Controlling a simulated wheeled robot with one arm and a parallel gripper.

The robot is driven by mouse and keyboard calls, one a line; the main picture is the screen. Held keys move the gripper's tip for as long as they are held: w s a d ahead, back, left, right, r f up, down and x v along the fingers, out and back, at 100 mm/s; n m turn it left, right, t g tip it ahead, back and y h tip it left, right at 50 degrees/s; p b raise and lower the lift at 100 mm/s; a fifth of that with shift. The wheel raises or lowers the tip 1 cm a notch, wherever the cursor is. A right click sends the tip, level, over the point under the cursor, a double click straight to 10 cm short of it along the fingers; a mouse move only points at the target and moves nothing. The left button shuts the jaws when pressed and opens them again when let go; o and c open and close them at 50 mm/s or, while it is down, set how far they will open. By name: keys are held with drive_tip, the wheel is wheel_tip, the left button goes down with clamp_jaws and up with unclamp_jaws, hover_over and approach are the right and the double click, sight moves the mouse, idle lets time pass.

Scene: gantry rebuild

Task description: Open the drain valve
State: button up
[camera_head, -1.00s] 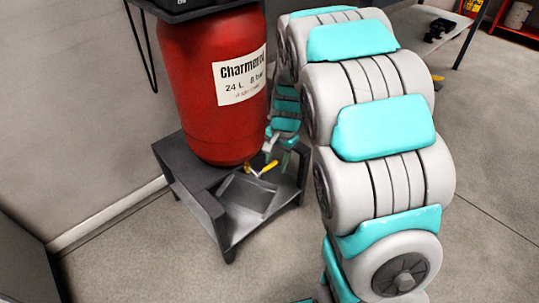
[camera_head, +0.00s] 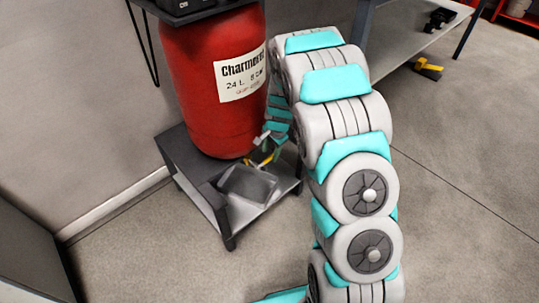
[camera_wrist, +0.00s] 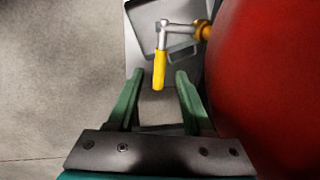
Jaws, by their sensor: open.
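The drain valve shows in the wrist view with a yellow lever (camera_wrist: 160,72), a silver stem and a brass body (camera_wrist: 203,30) at the side of the red tank (camera_wrist: 275,90). The lever points toward my gripper (camera_wrist: 160,74). My gripper is open, and its two green fingers appear on either side of the lever's end, with gaps on both sides. I cannot tell whether the tips reach the lever in depth. In the head view the tank (camera_head: 205,110) stands upright, and the valve (camera_head: 257,161) is small and partly hidden by my gripper (camera_head: 264,146).
The tank rests on a low dark stand (camera_head: 180,152). A grey tray (camera_head: 247,184) lies on the stand's lower front part, below the valve. A wall is at the left. A workbench (camera_head: 410,40) stands at the back right, and open floor lies at the right.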

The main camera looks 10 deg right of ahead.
sight(267, 161)
drive_tip(key=shift+w+a+f, duration=0.1)
drive_tip(key=shift+w+f, duration=0.05)
drive_tip(key=shift+f, duration=0.55)
drive_tip(key=shift+w+f, duration=0.1)
drive_tip(key=shift+f, duration=0.6)
clamp_jaws()
idle(0.4)
